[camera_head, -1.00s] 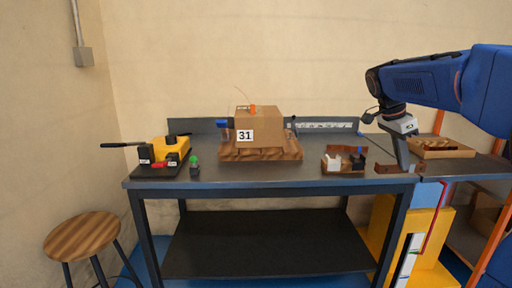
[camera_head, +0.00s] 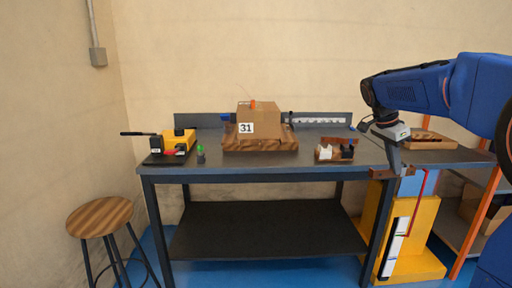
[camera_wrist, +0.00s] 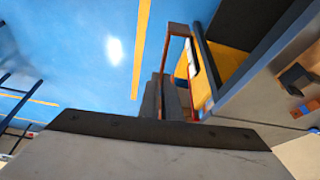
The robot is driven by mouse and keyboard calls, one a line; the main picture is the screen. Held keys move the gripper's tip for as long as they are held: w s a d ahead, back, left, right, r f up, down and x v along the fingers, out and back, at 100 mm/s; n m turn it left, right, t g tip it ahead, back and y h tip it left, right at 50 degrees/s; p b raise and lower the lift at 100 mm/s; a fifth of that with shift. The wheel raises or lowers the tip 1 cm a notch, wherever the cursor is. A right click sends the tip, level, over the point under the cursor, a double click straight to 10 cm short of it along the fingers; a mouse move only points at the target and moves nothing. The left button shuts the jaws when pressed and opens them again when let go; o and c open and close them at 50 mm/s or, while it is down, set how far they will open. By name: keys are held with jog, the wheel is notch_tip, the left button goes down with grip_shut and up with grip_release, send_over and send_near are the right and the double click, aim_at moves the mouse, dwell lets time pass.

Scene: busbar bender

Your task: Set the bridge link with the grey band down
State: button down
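My gripper (camera_head: 393,158) points down at the right front of the bench in the head view. A copper-brown link (camera_head: 380,173) is at its fingertips, and the gripper appears shut on it. The link hangs near the bench's front right edge. In the wrist view, the brown link (camera_wrist: 178,29) shows beyond the grey fingers (camera_wrist: 172,98), with the blue floor behind. I cannot make out a grey band on it.
A stool (camera_head: 100,216) stands left. A yellow stand (camera_head: 419,226) is below right.

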jog(key=w+a+f+n+t+y, duration=0.1)
jog(key=w+a+f+n, duration=0.25)
jog(key=w+f, duration=0.65)
jog(key=w+a+f+n+t+y, duration=0.1)
jog(key=w+a+f+n, duration=0.3)
jog(key=f, duration=1.2)
jog(key=w+a+f+n+t+y, duration=0.1)
jog(key=w+a+f+n+t, duration=0.15)
jog(key=w+f+n, duration=0.65)
jog(key=s+a+f+y, duration=0.1)
jog(key=a+f, duration=0.1)
jog(key=f, duration=0.7)
jog(key=s+a+f, duration=0.1)
jog(key=a+f, duration=0.1)
jog(key=f, duration=0.8)
jog(key=s+f, duration=0.6)
jog(key=s, duration=0.7)
jog(key=shift+a+y, duration=0.25)
jog(key=shift+y, duration=0.05)
